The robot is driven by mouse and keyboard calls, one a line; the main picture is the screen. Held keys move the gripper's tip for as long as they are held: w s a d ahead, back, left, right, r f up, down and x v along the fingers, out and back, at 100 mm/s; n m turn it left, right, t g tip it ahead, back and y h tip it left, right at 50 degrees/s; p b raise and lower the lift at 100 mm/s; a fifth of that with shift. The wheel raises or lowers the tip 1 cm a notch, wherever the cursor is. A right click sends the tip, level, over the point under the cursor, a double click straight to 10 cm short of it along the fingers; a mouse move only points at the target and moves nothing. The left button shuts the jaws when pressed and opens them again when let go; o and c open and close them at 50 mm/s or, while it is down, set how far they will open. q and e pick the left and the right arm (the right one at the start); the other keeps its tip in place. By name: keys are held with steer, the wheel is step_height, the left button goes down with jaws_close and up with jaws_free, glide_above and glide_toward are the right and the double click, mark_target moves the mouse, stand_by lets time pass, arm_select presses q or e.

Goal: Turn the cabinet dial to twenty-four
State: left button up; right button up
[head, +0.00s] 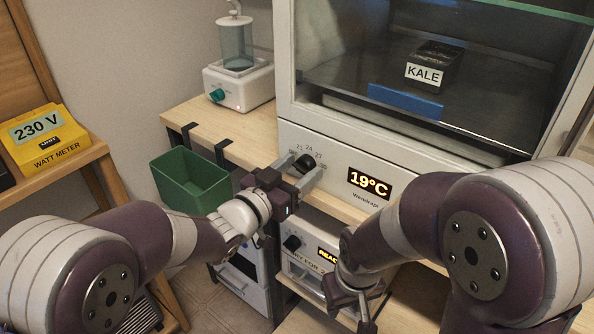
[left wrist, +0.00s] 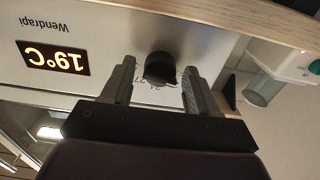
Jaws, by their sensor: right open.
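The cabinet dial (head: 305,162) is a black round knob on the white front panel (head: 338,172), with small numbers around it, 24 among them. The panel's display (head: 369,184) reads 19°C. My left gripper (head: 298,174) is at the dial, its fingers open on either side of it. In the left wrist view the dial (left wrist: 160,66) sits between the two fingers (left wrist: 158,85), with a visible gap to each. Which number the dial points to is hard to tell. My right gripper (head: 366,322) hangs low at the bottom edge, away from the dial, its fingers small in view.
Above the panel is a glass-fronted cabinet with a KALE tray (head: 433,67). A white device (head: 240,84) stands on the wooden bench to the left. A green bin (head: 190,180) is left of my left gripper. A lower unit with a knob (head: 292,243) sits below. A yellow watt meter (head: 44,138) is far left.

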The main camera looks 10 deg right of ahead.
arm_select(q)
steer(key=c, duration=0.8)
steer(key=m+b, duration=0.2)
steer(key=m, duration=0.1)
steer(key=m+b, duration=0.2)
steer(key=b, duration=0.1)
steer(key=m+b, duration=0.2)
steer(key=m, duration=0.1)
steer(key=shift+f+m+b, duration=0.3)
steer(key=m+b, duration=0.3)
steer(key=shift+m, duration=0.3)
steer(key=shift+r+m+b, duration=0.2)
steer(key=shift+m+b, duration=1.2)
steer(key=shift+m, duration=0.4)
